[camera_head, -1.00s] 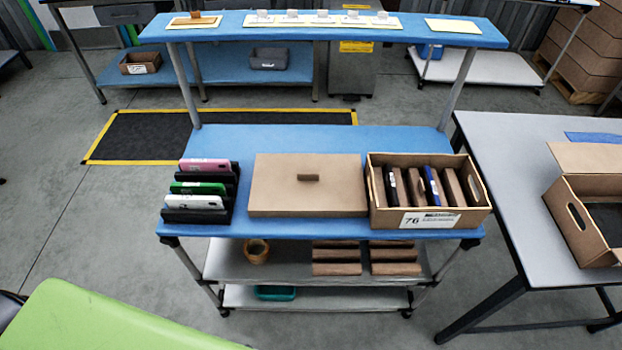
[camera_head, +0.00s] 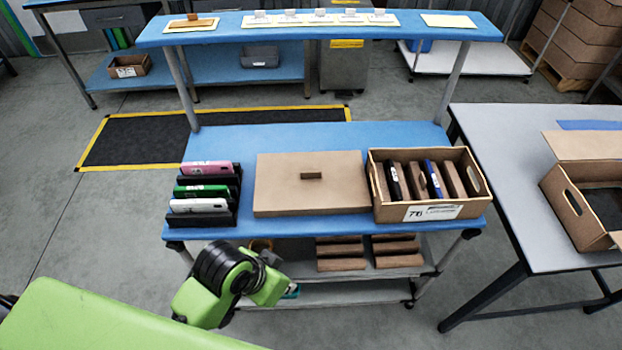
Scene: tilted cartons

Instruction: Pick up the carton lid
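The carton lid (camera_head: 290,198) is a flat brown cardboard panel with a small dark brown block handle (camera_head: 311,175) on top. It lies flat in the middle of the blue bench shelf, and nothing is holding it. The open carton (camera_head: 415,212) stands close beside it on the right, labelled 76, with several brown, black and blue items upright inside. A green and black part of my arm (camera_head: 225,267) shows at the lower left, in front of the bench and apart from the lid. I make out no gripper fingers on it. My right gripper is not in view.
A raised blue shelf (camera_head: 230,36) on posts spans behind. Brown blocks lie on the lower shelf. A grey table (camera_head: 515,195) with another carton (camera_head: 572,205) is at right.

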